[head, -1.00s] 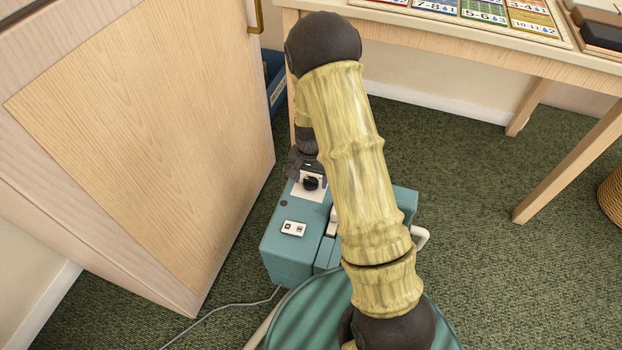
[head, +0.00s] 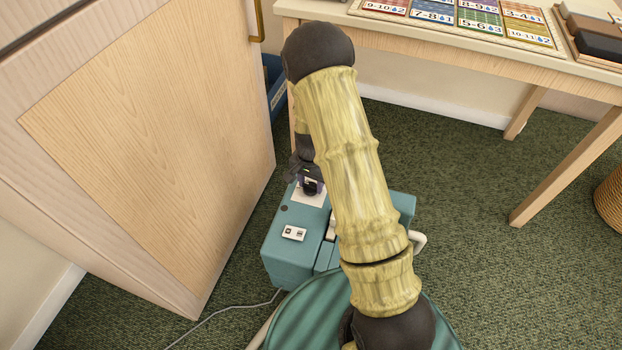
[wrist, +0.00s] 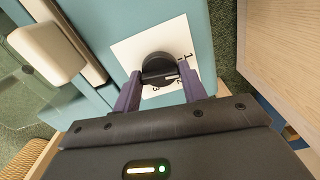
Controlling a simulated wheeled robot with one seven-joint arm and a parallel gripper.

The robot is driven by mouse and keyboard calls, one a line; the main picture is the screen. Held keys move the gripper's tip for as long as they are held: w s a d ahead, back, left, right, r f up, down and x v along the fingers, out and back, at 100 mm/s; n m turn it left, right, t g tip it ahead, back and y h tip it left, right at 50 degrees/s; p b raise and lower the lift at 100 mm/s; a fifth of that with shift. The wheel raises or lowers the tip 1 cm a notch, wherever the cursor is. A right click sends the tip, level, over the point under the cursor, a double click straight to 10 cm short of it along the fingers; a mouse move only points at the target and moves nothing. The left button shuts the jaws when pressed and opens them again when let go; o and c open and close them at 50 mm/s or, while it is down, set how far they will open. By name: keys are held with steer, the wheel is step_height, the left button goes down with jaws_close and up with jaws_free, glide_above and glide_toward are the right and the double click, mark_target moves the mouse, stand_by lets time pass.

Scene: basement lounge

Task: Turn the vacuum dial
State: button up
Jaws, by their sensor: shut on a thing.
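The vacuum (head: 290,259) is a teal box on the carpet beside the wooden door. Its black round dial (head: 310,188) sits on a white plate at the far end of the top, partly hidden by my gripper in the head view. In the wrist view the dial (wrist: 158,68) is seen close up, with numbers on the white plate (wrist: 128,50) around its near side. My gripper (wrist: 161,84) has its two purple fingers on either side of the dial, shut on it. In the head view my gripper (head: 308,178) is above the plate.
A wooden door (head: 150,150) stands close on the left. A table (head: 450,48) with cards is at the back right. A blue bin (head: 275,85) is behind the door edge. A white socket piece (head: 294,233) is on the vacuum top. A cord (head: 230,310) runs along the carpet.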

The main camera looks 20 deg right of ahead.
mark_target(311, 185)
steer(key=m+p, duration=0.1)
steer(key=p, duration=0.1)
steer(key=m+p, duration=0.4)
steer(key=shift+r, duration=0.3)
steer(key=m+p, duration=0.3)
steer(key=shift+f+p, duration=0.1)
steer(key=shift+p, duration=0.25)
steer(key=shift+f+m+p, duration=0.15)
steer(key=shift+m+p, duration=0.5)
steer(key=shift+m, duration=0.35)
steer(key=o, duration=1)
step_height(311, 185, up, 17)
steer(key=p, duration=0.5)
steer(key=shift+p, duration=0.4)
